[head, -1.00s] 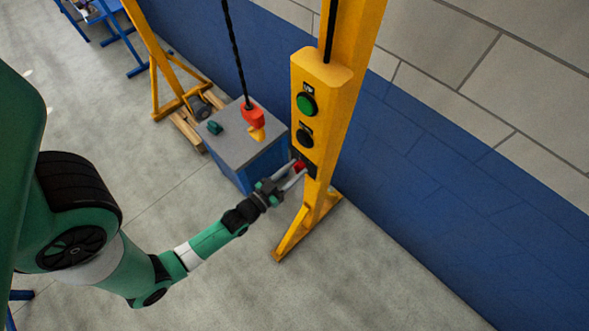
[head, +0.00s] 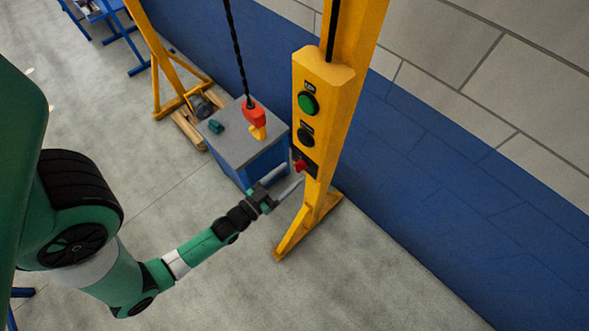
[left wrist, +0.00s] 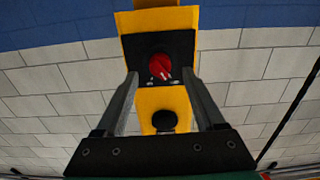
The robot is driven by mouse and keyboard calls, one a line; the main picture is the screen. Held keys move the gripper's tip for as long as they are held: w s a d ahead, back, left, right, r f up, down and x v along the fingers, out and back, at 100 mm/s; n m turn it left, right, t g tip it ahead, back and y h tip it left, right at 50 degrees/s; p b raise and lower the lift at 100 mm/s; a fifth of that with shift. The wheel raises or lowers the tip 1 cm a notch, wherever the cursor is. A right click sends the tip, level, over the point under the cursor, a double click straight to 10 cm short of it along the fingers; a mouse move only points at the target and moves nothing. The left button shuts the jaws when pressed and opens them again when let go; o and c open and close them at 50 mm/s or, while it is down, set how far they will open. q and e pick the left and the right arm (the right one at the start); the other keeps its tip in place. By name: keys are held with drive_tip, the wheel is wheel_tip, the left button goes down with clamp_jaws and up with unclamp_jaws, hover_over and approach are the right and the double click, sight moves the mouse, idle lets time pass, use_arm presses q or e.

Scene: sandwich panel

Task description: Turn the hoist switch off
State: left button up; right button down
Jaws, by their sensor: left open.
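The hoist switch is a red knob (head: 299,165) on a black plate low on the yellow control box (head: 322,115). Above it on the box are a black button (head: 305,136) and a green button (head: 308,103). My left gripper (head: 287,178) is open and empty, with its fingers spread just short of the knob. In the left wrist view the red knob (left wrist: 160,68) shows beyond and between the fingertips (left wrist: 160,78), with a white pointer mark turned toward the lower right. The fingers appear apart from it. My right gripper is not in view.
A yellow post (head: 350,60) carries the box and stands on a yellow foot (head: 290,237). A blue cabinet (head: 262,167) with a grey top stands behind my gripper. An orange hook block (head: 254,115) hangs above it. The floor in front is clear.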

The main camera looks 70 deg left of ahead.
use_arm(q)
drive_tip(key=v, duration=0.8)
drive_tip(key=shift+b, duration=0.3)
drive_tip(key=shift+s, duration=0.15)
